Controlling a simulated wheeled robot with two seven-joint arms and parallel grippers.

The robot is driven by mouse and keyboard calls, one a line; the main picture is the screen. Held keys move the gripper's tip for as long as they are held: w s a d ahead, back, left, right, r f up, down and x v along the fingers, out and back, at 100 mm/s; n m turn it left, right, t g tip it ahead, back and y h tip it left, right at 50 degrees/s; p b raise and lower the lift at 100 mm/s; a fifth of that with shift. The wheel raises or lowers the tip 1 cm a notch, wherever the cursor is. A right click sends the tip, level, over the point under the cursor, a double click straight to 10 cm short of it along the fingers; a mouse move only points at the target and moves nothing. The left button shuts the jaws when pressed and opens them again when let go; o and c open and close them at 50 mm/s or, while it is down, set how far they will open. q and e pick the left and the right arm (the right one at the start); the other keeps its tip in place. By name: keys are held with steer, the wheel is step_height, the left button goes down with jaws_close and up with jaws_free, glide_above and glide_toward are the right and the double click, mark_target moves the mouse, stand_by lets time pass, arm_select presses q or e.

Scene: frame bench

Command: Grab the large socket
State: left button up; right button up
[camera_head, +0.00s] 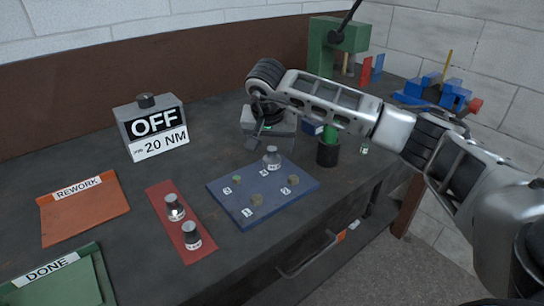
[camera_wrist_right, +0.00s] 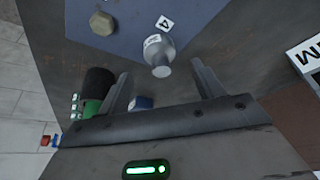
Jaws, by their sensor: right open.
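One silver socket (camera_head: 271,156) stands at the back of the blue numbered board (camera_head: 232,217). In the right wrist view this socket (camera_wrist_right: 158,52) is beside the label 4, just beyond the fingertips. Two more silver sockets, one behind (camera_head: 175,208) and one in front (camera_head: 192,237), stand on the red mat (camera_head: 162,198). I cannot tell from their labels which is the large one. My right gripper (camera_head: 262,138) is open and empty above the back edge of the board; its spread fingers (camera_wrist_right: 163,80) point toward the board's socket without touching it. My left gripper is out of view.
Several bolt heads stand on the board. A black cup (camera_head: 328,153) with a green item is right of it. A grey OFF box (camera_head: 152,128), orange REWORK tray (camera_head: 85,220), green DONE tray (camera_head: 80,285), green press (camera_head: 322,50) and blue vise (camera_head: 430,90) surround the work area.

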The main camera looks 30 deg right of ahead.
mark_target(272, 149)
steer(key=shift+p+x, duration=0.45)
steer(key=shift+x, duration=1.9)
steer(key=c, duration=1.1)
